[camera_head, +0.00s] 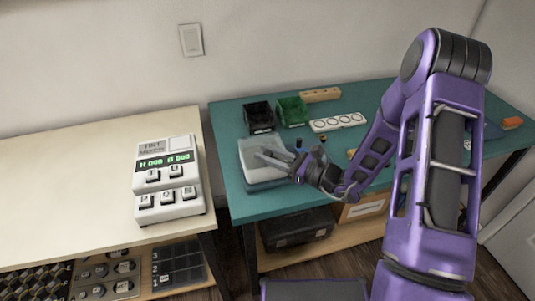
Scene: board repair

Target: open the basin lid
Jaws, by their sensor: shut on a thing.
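The basin (266,186) is a pale grey-blue box near the front left corner of the teal table. Its whitish lid (250,146) shows at the top of the box, partly covered by my gripper. My gripper (268,155) reaches in from the right, its fingers over the lid. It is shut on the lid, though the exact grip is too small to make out. I cannot tell whether a gap stands between lid and basin.
A black bin (260,116) and a green bin (292,110) stand behind the basin. A white strip with round wells (338,122) and a wooden block (320,95) lie to the right. A white tint mixer (168,180) stands on the cream table at left.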

